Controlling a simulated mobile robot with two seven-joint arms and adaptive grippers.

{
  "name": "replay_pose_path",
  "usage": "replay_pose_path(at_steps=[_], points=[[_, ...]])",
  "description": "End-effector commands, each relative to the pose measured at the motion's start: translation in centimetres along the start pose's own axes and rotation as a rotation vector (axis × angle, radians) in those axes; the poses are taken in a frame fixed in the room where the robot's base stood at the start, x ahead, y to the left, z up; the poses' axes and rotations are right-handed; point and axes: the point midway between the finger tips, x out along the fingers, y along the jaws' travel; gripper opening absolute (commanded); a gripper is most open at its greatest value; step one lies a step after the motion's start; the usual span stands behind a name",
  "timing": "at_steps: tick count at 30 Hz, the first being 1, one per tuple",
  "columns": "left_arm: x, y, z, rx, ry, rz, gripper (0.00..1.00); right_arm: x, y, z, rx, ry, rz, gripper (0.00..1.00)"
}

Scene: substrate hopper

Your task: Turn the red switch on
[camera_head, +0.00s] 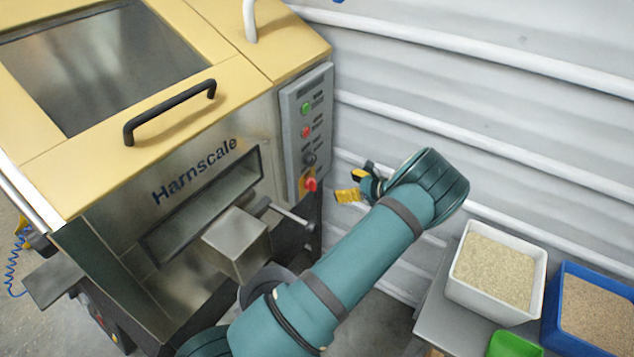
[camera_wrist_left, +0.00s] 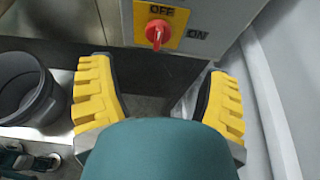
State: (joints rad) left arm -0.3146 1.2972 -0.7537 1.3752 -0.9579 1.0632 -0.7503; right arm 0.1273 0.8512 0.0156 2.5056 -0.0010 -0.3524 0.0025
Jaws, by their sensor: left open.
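The red switch (camera_head: 310,184) is a rotary knob on a yellow plate, low on the grey control panel (camera_head: 306,118) of the Harnscale machine. In the left wrist view the red switch (camera_wrist_left: 158,33) shows with OFF printed above it and ON to its right. Its grip looks roughly upright, in line with OFF. My left gripper (camera_head: 356,186) is open and empty, a little to the right of the switch. In the left wrist view its yellow fingers (camera_wrist_left: 157,72) are spread wide, with the switch ahead between them and not touched. My right gripper is not in view.
A green button (camera_head: 305,108), a red button (camera_head: 305,132) and a dark knob (camera_head: 309,159) sit above the switch. A white corrugated wall (camera_head: 480,90) stands close on the right. A white bin (camera_head: 497,270) and a blue bin (camera_head: 550,315) hold grainy material.

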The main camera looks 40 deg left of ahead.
Motion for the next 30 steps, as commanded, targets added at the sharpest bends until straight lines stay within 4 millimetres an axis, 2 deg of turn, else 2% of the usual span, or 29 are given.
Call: replay_pose_path(at_steps=[12,18,24,30], points=[[8.0,0.2,-0.2,-0.001,0.002,0.005,0.77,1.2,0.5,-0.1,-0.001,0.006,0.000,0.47],[11.1,0.2,-0.3,-0.001,0.004,0.003,0.77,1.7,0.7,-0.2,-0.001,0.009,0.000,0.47],[12.7,0.1,-0.2,-0.001,0.004,0.003,0.77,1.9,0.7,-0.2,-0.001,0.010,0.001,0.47],[12.9,0.1,-0.2,-0.001,0.005,0.002,0.77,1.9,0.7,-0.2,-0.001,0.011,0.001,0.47]])
